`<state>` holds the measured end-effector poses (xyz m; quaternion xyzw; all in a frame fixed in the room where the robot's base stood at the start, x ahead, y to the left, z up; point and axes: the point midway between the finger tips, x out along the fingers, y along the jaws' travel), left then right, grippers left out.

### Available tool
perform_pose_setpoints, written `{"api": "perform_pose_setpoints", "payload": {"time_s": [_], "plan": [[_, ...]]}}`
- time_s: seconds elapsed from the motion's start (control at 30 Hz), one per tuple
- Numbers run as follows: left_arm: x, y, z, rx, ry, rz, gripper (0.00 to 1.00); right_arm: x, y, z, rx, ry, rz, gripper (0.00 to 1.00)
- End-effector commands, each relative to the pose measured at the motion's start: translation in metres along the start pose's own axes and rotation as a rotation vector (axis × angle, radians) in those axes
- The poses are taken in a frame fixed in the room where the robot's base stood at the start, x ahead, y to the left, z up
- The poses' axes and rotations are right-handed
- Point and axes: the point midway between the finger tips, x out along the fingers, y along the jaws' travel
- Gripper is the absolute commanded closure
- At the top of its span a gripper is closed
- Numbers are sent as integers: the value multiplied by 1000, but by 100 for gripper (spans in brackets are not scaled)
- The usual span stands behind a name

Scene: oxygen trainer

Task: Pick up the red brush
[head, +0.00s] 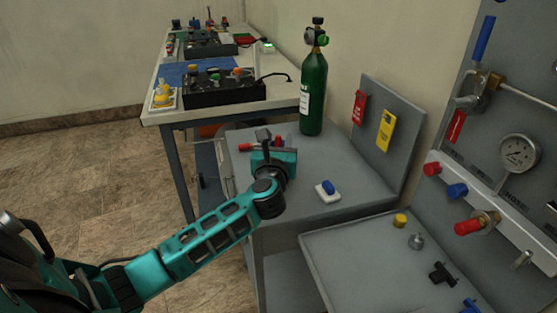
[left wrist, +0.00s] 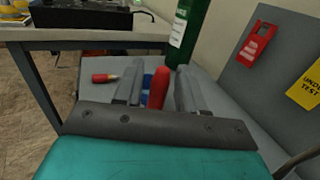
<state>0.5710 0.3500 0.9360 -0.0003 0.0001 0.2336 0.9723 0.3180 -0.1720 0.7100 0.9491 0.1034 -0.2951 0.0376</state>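My left gripper (head: 277,138) reaches over the grey cabinet top. In the left wrist view (left wrist: 158,88) its two fingers stand apart, with a clear gap between them. A red handle (left wrist: 157,87) shows upright in line with that gap, apart from both fingers; its lower end is hidden by the gripper. It also shows in the head view (head: 279,140). I cannot tell for certain which one is the brush. My right gripper is not in view.
A green gas cylinder (head: 313,90) stands behind the gripper. A blue-and-white block (head: 327,191) lies to its right. A back panel carries red (head: 359,107) and yellow (head: 386,130) tags. A blue object (left wrist: 147,82) is partly hidden behind the red handle.

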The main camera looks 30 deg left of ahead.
Motion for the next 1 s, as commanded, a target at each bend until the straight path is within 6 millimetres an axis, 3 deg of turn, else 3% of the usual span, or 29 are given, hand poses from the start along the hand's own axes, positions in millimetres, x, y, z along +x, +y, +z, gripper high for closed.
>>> {"api": "perform_pose_setpoints", "payload": {"time_s": [0.4, 0.77, 1.0], "plan": [[0, 0, 0, 0, 0, 0, 100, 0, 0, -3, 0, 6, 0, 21], [0, 0, 2, 0, -1, 0, 100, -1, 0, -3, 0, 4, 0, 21], [0, 0, 26, -3, -2, 0, 100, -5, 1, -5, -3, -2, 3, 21]]}}
